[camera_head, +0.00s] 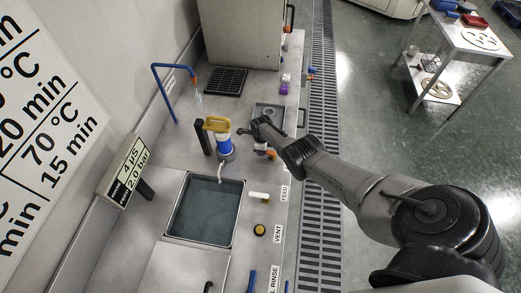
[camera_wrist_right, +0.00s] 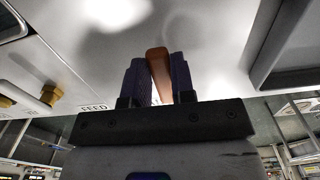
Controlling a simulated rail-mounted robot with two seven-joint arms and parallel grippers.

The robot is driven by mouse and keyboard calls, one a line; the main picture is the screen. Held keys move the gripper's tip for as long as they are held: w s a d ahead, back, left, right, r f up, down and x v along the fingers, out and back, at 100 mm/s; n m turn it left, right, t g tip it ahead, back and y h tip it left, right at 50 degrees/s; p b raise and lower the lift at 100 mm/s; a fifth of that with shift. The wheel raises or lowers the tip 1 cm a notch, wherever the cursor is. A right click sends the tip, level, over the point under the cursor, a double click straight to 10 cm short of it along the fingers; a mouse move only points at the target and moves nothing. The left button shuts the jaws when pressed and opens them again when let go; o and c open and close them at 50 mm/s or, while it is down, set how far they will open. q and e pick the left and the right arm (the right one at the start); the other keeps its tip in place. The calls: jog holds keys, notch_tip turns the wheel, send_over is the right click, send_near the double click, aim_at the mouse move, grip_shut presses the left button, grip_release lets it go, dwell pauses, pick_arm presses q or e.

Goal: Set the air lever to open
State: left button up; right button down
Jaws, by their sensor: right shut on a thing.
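My right gripper (camera_head: 257,128) reaches over the worktop from the right in the head view. In the right wrist view, its two dark ridged fingers (camera_wrist_right: 160,80) are shut on an orange-brown lever handle (camera_wrist_right: 158,66). The handle stands up between the fingers. I take it as the air lever, but no air label is readable. My left gripper is in neither view.
A water-filled basin (camera_head: 207,209) lies nearer. A white lever (camera_head: 259,196) by the FEED label and a yellow knob (camera_head: 260,230) by VENT line the worktop's right edge. A drying rack (camera_head: 226,82) lies farther back.

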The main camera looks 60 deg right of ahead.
jog(key=c, duration=1)
grip_release()
jog(key=shift+o, duration=0.2)
jog(key=shift+r+p, duration=0.5)
notch_tip(320, 180, up, 13)
jog(key=p, duration=0.8)
jog(key=shift+p, duration=0.35)
jog(key=shift+f, duration=0.1)
